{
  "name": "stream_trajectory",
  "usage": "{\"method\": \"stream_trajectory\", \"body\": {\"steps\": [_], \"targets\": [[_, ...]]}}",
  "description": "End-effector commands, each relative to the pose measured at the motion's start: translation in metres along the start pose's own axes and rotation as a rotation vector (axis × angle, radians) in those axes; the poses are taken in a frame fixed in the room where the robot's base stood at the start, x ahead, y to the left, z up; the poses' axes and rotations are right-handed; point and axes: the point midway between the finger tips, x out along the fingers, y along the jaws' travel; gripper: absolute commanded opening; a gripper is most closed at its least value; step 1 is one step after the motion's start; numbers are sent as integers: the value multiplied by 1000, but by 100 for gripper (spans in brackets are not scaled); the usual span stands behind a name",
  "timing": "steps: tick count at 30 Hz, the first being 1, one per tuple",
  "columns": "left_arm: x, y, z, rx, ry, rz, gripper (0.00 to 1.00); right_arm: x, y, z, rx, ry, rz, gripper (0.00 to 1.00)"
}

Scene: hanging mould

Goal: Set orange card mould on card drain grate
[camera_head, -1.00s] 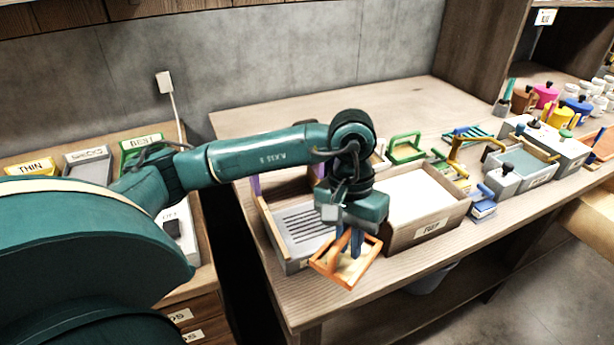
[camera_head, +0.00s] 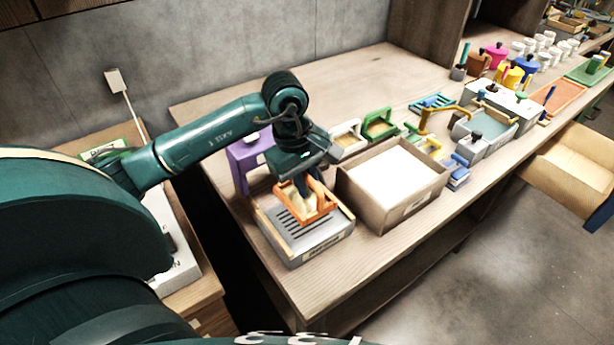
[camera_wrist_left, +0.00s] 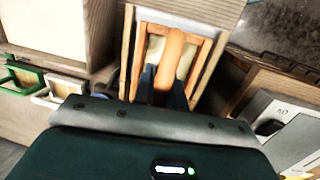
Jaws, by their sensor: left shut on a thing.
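The orange card mould (camera_head: 323,208) is a small wooden frame with a pale middle. My left gripper (camera_head: 305,193) is shut on it and holds it over the back part of the card drain grate (camera_head: 311,239), a grey slotted tray with wooden side rails. In the left wrist view the mould (camera_wrist_left: 173,48) lies between the fingers of the left gripper (camera_wrist_left: 168,85), with the wooden rails around it. I cannot tell whether the mould touches the grate. My right gripper is not in view.
A box with white sheets (camera_head: 392,180) stands right of the grate. A purple stand (camera_head: 250,160) is behind it at left. Green (camera_head: 380,124) and white (camera_head: 347,139) framed moulds stand behind the box. The bench's front edge is close to the grate.

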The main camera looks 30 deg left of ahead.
Motion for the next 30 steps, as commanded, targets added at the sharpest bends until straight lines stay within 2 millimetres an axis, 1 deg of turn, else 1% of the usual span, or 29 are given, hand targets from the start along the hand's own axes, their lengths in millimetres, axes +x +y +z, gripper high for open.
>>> {"method": "stream_trajectory", "body": {"steps": [5,14,15,18,25,30], "targets": [[10,-1,-1,1,-1,1,0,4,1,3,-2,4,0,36],[37,-5,-2,4,-3,0,0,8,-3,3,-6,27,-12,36],[42,-6,-4,5,-1,1,0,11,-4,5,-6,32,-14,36],[48,-6,-5,5,1,2,0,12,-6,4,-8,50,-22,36],[50,-7,-4,5,-1,1,0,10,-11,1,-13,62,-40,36],[50,-7,-4,5,-1,1,0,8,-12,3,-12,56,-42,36]]}}
